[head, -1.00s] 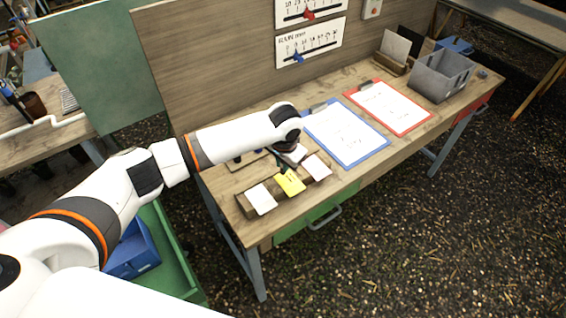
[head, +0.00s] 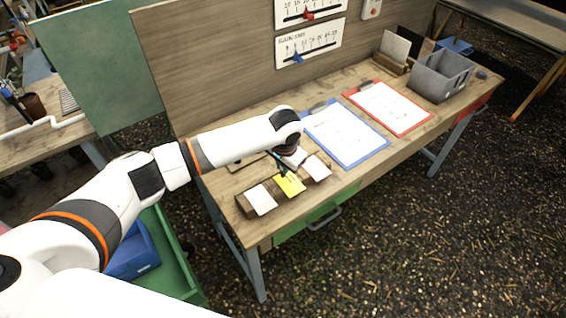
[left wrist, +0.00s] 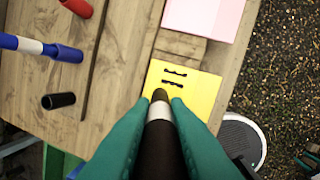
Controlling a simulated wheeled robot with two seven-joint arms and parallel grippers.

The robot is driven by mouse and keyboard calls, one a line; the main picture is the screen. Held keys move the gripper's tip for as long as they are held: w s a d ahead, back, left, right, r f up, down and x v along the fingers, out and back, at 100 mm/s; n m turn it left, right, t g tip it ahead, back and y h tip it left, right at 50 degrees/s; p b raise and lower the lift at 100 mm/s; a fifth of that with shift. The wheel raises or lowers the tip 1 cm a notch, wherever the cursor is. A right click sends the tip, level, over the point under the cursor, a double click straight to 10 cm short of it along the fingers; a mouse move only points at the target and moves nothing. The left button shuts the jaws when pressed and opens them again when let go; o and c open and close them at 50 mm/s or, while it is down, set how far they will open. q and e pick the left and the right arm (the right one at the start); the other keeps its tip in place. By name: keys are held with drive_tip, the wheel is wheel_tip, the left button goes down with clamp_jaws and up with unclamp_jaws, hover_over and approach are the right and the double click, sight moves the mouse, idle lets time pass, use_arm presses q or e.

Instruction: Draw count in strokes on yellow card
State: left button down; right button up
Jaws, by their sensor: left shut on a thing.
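The yellow card (head: 290,184) leans in a wooden holder between a white card (head: 261,199) and a pink card (head: 317,167). In the left wrist view, the yellow card (left wrist: 205,92) bears two short dark wavy strokes, one above the other. My left gripper (head: 286,160) is shut on a dark marker (left wrist: 160,112) with a white band. The marker's tip overlaps the card just below the strokes; I cannot tell whether it touches. Teal pieces at the lower right edge of the wrist view look like part of my right gripper; its jaws are unclear.
A blue-and-white marker (left wrist: 35,46), a red cap (left wrist: 77,7) and a black cap (left wrist: 59,100) lie beside the holder. A blue clipboard (head: 346,134), a red clipboard (head: 390,106) and a grey bin (head: 441,77) are farther right on the bench.

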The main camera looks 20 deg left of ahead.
use_arm(q)
drive_tip(key=shift+f, duration=0.3)
idle(0.5)
drive_tip(key=shift+p, duration=0.5)
idle(0.4)
drive_tip(key=shift+d+p, duration=0.1)
drive_tip(key=shift+p, duration=0.3)
drive_tip(key=shift+s+d+p, duration=0.2)
drive_tip(key=shift+d+p, duration=0.05)
drive_tip(key=shift+p, duration=0.05)
drive_tip(key=shift+s+d, duration=0.1)
drive_tip(key=shift+s, duration=0.05)
drive_tip(key=shift+p, duration=0.55)
drive_tip(key=shift+s+d+p, duration=0.35)
drive_tip(key=shift+d+p, duration=0.15)
drive_tip(key=shift+p, duration=0.1)
idle(0.5)
